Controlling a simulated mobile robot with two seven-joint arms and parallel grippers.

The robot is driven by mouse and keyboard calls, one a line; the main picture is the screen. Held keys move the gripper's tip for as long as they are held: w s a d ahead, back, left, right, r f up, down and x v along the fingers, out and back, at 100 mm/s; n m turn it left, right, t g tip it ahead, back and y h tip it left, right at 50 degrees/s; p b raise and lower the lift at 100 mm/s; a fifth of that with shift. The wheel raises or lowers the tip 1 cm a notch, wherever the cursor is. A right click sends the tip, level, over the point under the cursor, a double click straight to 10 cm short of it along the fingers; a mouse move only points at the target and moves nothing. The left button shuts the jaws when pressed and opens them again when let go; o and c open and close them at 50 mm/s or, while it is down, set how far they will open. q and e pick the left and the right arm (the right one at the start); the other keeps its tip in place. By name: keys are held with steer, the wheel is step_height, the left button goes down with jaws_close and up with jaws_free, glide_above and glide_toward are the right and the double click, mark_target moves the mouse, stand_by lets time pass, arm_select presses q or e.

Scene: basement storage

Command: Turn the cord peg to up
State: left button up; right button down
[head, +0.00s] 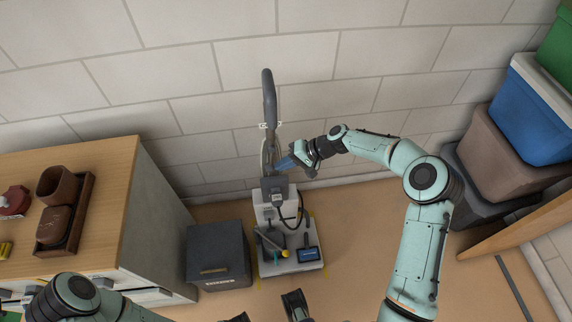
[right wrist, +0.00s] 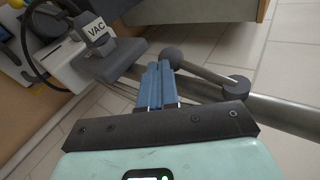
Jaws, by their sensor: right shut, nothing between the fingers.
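The grey upright vacuum (head: 275,190) stands against the wall, its tall dark handle (head: 269,95) rising from a pale body. In the right wrist view, the cord peg (right wrist: 205,74) is a short grey rod. It joins a round dark pivot (right wrist: 237,87) on the metal tube (right wrist: 285,112) and ends in a dark ball (right wrist: 172,56). My right gripper (head: 284,163) is beside the tube. In the right wrist view its blue fingers (right wrist: 160,80) are together and empty, close to the ball end; contact is unclear.
A dark grey box (head: 217,255) stands left of the vacuum. A wooden-topped cabinet (head: 105,195) with a brown tray (head: 85,215) is further left. Stacked bins, one blue (head: 525,115), stand at the right. Open floor lies right of the vacuum base.

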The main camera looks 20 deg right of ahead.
mark_target(271, 168)
steer(key=shift+w+a+f+y+b, duration=0.1)
steer(key=shift+a+f+y+b, duration=0.4)
steer(key=shift+y+b, duration=0.3)
steer(key=y+b, duration=0.1)
steer(key=a+t+y+b, duration=0.1)
steer(key=shift+w+a+f+y, duration=0.15)
steer(key=shift+w+a+y, duration=0.1)
steer(key=shift+y, duration=0.15)
steer(key=y, duration=0.1)
steer(key=a+t+y+b, duration=0.1)
steer(key=a+y, duration=0.1)
steer(key=shift+w+a+m+t+b, duration=0.1)
steer(key=shift+w+m+t+b, duration=0.2)
steer(key=shift+m+b, duration=0.1)
steer(key=shift+w+a+r+t+y, duration=0.1)
steer(key=shift+a+r+t+y, duration=0.45)
steer(key=shift+y, duration=0.55)
steer(key=shift+a+r, duration=0.1)
steer(key=shift+a, duration=0.05)
arm_select(q)
steer(key=w+a+f+t, duration=0.2)
steer(key=w+f, duration=0.3)
steer(key=f, duration=0.1)
steer(key=shift+w+f+y, duration=0.25)
steer(key=shift+w+y, duration=0.1)
steer(key=shift+y, duration=0.05)
arm_select(e)
steer(key=shift+w+a+r, duration=0.1)
steer(key=shift+a+r, duration=0.05)
steer(key=shift+a, duration=0.25)
